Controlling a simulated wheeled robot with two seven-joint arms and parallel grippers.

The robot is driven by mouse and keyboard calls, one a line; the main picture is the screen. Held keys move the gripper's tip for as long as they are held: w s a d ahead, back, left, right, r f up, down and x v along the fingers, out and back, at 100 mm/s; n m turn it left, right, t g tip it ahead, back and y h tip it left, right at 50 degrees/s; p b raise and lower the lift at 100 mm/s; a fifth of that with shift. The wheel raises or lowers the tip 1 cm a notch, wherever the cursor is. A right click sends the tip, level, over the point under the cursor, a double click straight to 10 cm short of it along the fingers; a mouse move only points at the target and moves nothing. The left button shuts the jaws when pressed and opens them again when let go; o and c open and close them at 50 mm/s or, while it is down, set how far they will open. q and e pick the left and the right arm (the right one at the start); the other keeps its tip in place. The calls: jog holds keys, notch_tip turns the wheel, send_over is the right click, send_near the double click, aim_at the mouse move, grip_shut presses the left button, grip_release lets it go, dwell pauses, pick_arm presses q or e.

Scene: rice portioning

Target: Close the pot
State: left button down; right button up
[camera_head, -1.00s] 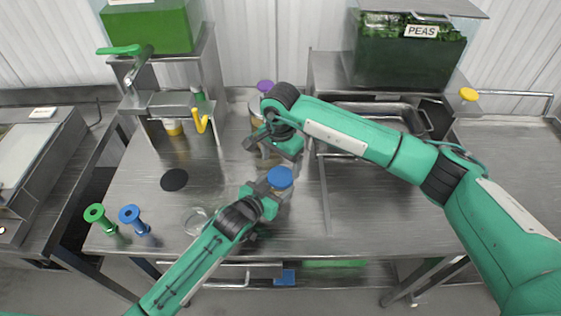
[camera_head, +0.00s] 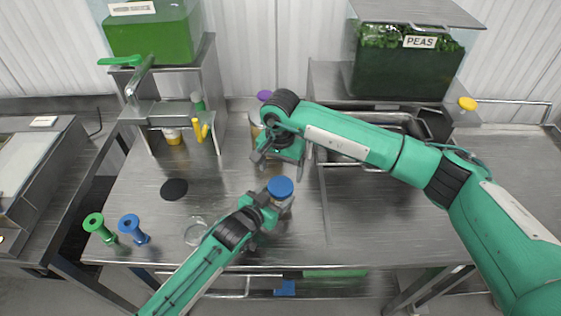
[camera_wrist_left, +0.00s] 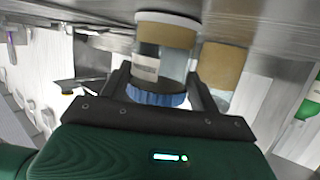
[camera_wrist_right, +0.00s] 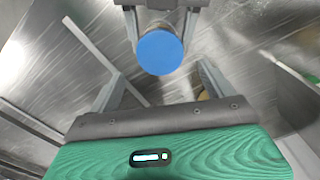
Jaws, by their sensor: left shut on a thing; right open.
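A clear jar with a blue lid (camera_head: 280,187) stands near the table's middle; the lid sits on its top. My left gripper (camera_head: 268,200) is shut on this jar from the left front. In the left wrist view the jar (camera_wrist_left: 160,52) is between the fingers, blue lid (camera_wrist_left: 158,95) nearest the palm and white-edged base by the table. My right gripper (camera_head: 279,166) is open and empty, behind and above the jar. In the right wrist view the blue lid (camera_wrist_right: 160,52) lies ahead of its spread fingers, apart from them. Whether the lid is fully tightened cannot be told.
Another jar (camera_head: 256,125) with a purple lid (camera_head: 265,96) stands behind my right gripper. A glass dish (camera_head: 196,232), black disc (camera_head: 174,189), and green (camera_head: 94,222) and blue (camera_head: 129,224) tools are at left. Dispensers stand at the back. The front right tabletop is clear.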

aim_at(281, 185)
jog(key=shift+f, duration=2.75)
jog(key=shift+c, duration=0.2)
jog(key=c, duration=1)
jog(key=shift+m, duration=1.8)
jog(key=o, duration=1.1)
